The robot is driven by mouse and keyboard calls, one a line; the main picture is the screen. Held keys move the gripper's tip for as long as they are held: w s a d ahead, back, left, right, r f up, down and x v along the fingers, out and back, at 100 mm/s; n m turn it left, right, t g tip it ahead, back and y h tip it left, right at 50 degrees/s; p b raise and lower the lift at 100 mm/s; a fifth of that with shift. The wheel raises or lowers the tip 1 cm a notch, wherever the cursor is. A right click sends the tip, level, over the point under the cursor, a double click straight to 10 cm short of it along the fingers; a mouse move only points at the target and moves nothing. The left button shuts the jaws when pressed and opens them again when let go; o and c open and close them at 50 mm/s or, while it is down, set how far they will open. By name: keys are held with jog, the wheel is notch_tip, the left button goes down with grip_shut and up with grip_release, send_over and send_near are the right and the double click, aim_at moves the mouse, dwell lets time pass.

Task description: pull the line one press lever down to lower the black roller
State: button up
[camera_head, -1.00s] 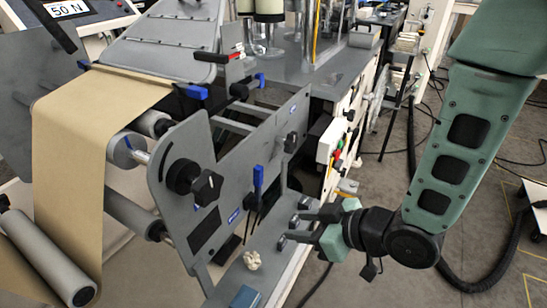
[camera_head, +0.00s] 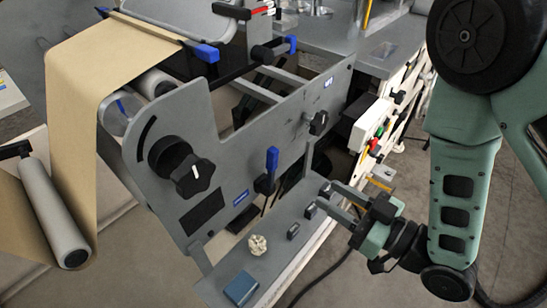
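An upright blue-handled lever (camera_head: 271,165) stands on the front of the grey side plate (camera_head: 225,130), its dark lower part pointing down. No label that reads line one is legible. My gripper (camera_head: 318,200) is open and empty to the right of this lever and a little lower, apart from it. Its two dark fingers point left, over the grey ledge. Other blue-tipped handles sit at the plate's top, one at the left (camera_head: 203,53) and one at the right (camera_head: 291,44). I cannot tell the black roller for sure; a dark bar shows behind the plate.
A large black knob (camera_head: 190,172) and a smaller one (camera_head: 318,122) stick out of the plate. A crumpled pale lump (camera_head: 258,245) and a blue block (camera_head: 241,288) lie on the ledge. Brown kraft web (camera_head: 75,120) runs down at the left. Open floor lies at the lower right.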

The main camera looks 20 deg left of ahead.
aim_at(276, 159)
jog(key=b+x, duration=0.3)
jog(key=x, duration=0.2)
jog(key=b+x, duration=0.3)
jog(key=x, duration=0.2)
jog(key=b+x, duration=0.3)
jog(key=x, duration=0.3)
jog(key=shift+d+r+b, duration=0.1)
jog(key=shift+r+b, duration=0.2)
jog(key=shift+b, duration=0.1)
grip_shut()
